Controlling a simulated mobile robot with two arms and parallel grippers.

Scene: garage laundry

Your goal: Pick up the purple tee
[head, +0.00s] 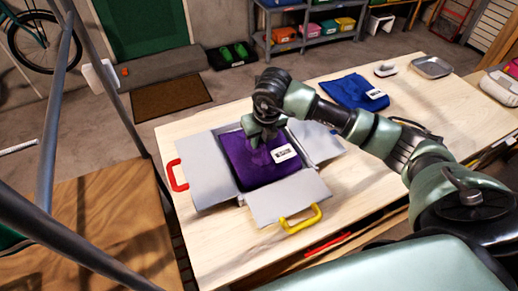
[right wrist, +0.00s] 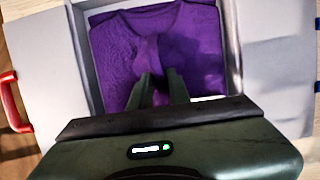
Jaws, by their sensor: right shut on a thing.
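The purple tee (head: 250,164) lies folded inside an open grey box (head: 277,203) on the wooden table, with a white label on its right side. My right gripper (head: 262,140) reaches down onto the upper part of the tee and is shut on a pinch of its cloth. In the right wrist view the fingers (right wrist: 160,86) press together into the purple tee (right wrist: 195,45), and the cloth bunches up around them. The tee still lies within the box walls. My left gripper is not in view.
The box flaps are spread open, with a red handle (head: 177,175) at left and a yellow handle (head: 301,220) at front. A folded blue garment (head: 350,91) and a metal tray (head: 431,67) lie farther back on the table (head: 213,250). Shelves (head: 310,35) stand behind.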

